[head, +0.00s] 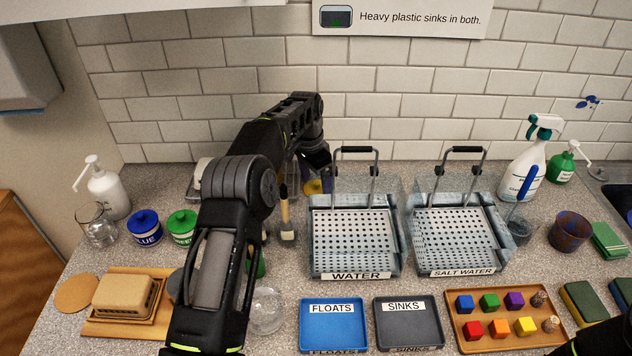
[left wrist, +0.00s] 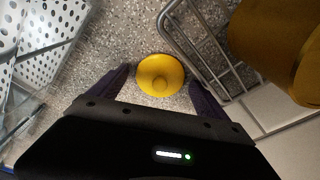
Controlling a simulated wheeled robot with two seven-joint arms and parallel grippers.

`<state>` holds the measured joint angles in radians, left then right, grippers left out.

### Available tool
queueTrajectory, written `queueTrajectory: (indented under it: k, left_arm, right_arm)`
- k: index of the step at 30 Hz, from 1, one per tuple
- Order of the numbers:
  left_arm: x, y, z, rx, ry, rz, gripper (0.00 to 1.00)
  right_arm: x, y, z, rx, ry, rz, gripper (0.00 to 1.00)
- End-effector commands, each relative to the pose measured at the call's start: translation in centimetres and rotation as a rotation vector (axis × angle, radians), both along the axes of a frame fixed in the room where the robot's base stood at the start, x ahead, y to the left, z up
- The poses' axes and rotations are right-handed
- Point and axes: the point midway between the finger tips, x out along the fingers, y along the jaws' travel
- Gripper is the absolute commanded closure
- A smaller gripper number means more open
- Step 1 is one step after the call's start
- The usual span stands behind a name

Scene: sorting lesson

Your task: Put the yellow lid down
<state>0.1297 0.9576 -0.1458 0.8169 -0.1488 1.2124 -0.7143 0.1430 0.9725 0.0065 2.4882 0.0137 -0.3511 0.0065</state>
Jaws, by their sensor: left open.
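The yellow lid (left wrist: 160,76) is round with a small knob and lies on the speckled counter in the left wrist view. In the head view a sliver of the yellow lid (head: 313,187) shows beneath my gripper. My left gripper (left wrist: 160,70) is open, with one dark purple finger on each side of the lid and visible gaps between. In the head view my left gripper (head: 318,172) reaches down behind the left side of the water tank, partly hidden by my arm. My right gripper is not in view.
The water tank (head: 354,262) stands right of the lid, with the salt water tank (head: 470,262) beyond. A wire rack (left wrist: 205,55) and a large yellow-brown object (left wrist: 270,45) lie close to the right in the wrist view. A wooden-handled brush (head: 285,215) stands nearby.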

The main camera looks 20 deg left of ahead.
Motion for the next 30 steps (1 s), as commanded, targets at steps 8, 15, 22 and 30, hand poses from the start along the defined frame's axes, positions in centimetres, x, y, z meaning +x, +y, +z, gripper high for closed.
queueTrajectory:
  k: [8,15,22,30]
  left_arm:
    - [0.0,0.0,0.6,0.000,-0.001,0.000,0.12]
    - [-0.3,0.2,3.9,0.001,-0.005,-0.001,0.12]
    - [-0.8,0.5,9.4,0.000,-0.002,0.000,0.12]
    - [-1.2,0.7,12.3,0.000,0.000,-0.001,0.12]
  right_arm:
    - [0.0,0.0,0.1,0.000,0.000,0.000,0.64]
    - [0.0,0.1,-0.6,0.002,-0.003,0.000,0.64]
    - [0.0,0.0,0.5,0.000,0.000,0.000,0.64]
    - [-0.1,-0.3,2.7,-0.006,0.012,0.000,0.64]
